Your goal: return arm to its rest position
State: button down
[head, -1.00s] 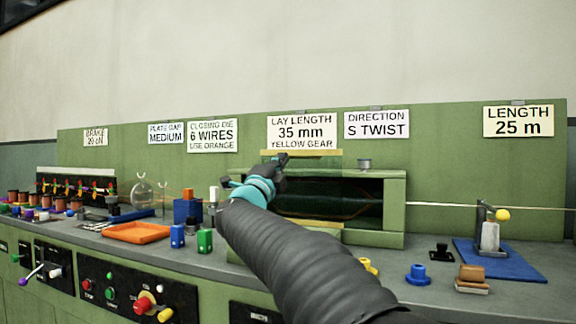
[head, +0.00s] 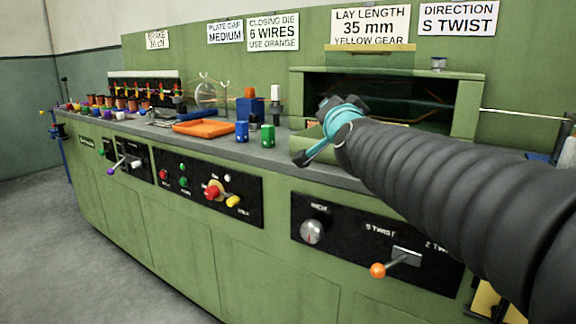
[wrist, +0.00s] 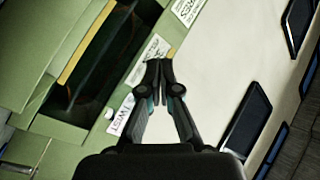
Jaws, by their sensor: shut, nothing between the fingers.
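My gripper (head: 318,132) is at the end of my dark ribbed arm, in front of the green cabinet with the open dark bay (head: 390,100) in the head view. In the wrist view my gripper (wrist: 160,64) has its fingertips together with nothing between them. It points past the tilted signs toward the pale wall. The far side of the gripper is hidden in the head view.
The green bench (head: 150,215) carries an orange tray (head: 203,128), a blue cylinder (head: 242,131) and a green cylinder (head: 268,136). Its front has a switch panel with an orange-knobbed lever (head: 378,270). Grey floor (head: 60,270) is free at the left.

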jog(key=s+d+f+n+g, duration=0.2)
jog(key=s+f+g, duration=0.2)
jog(key=s+f, duration=0.6)
jog(key=s+d+f+n+g+h, duration=0.1)
jog(key=s+d+f+n+g, duration=0.2)
jog(key=s+f, duration=0.7)
jog(key=s+d+f+n+g, duration=0.2)
jog(key=s+f+g, duration=0.4)
jog(key=s+f, duration=0.4)
notch_tip(320, 180, down, 3)
jog(key=shift+s+d+r+n+h, duration=0.2)
jog(key=shift+s+d+n+h, duration=0.1)
jog(key=shift+s+n, duration=0.1)
